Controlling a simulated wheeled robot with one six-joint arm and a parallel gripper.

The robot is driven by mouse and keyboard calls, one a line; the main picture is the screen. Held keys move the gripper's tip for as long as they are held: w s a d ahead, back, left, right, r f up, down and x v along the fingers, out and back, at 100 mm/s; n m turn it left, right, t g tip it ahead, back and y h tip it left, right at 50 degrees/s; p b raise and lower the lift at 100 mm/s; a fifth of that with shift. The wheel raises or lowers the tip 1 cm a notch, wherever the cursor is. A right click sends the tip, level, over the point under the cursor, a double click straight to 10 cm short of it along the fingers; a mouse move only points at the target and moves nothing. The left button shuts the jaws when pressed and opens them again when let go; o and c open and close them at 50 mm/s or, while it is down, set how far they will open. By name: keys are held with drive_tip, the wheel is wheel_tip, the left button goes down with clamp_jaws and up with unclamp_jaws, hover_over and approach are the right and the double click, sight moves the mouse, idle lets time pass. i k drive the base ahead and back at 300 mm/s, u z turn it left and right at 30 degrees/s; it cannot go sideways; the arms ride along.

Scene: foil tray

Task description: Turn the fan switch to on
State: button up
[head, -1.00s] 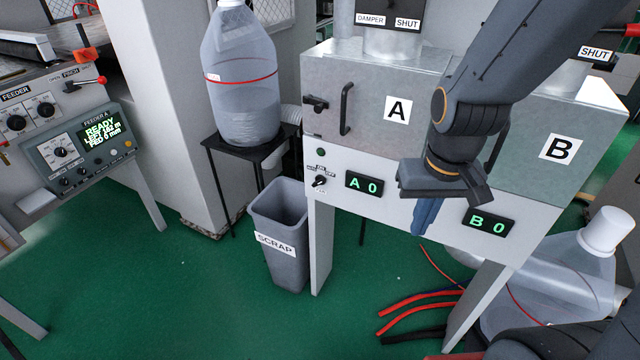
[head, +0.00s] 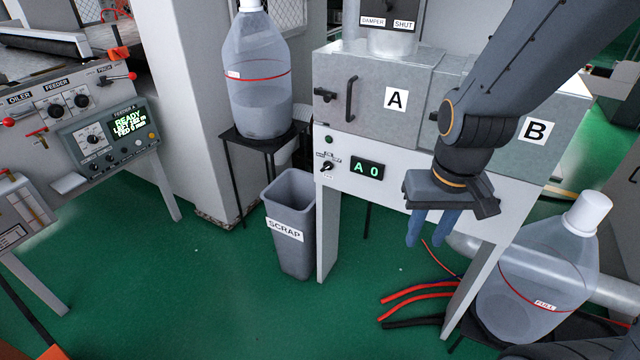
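The likely fan switch (head: 327,167) is a small black rotary knob on the white panel below door A, left of the green A 0 display (head: 367,168). Its label is too small to read surely, and I cannot tell which position its pointer marks. A small dark green lamp (head: 329,140) sits above it. My gripper (head: 430,240) points down in front of the panel, to the right of and below the knob, well apart from it. Its two blue fingers have a gap between them, with nothing held. The B display is hidden behind my gripper.
A grey scrap bin (head: 291,260) stands left of the panel's leg. A large bottle (head: 258,90) sits on a black stand (head: 265,145). The feeder console (head: 110,140) is far left.

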sight(327, 165)
drive_tip(key=u, duration=1.45)
drive_tip(key=i, duration=0.45)
drive_tip(key=z, duration=1.75)
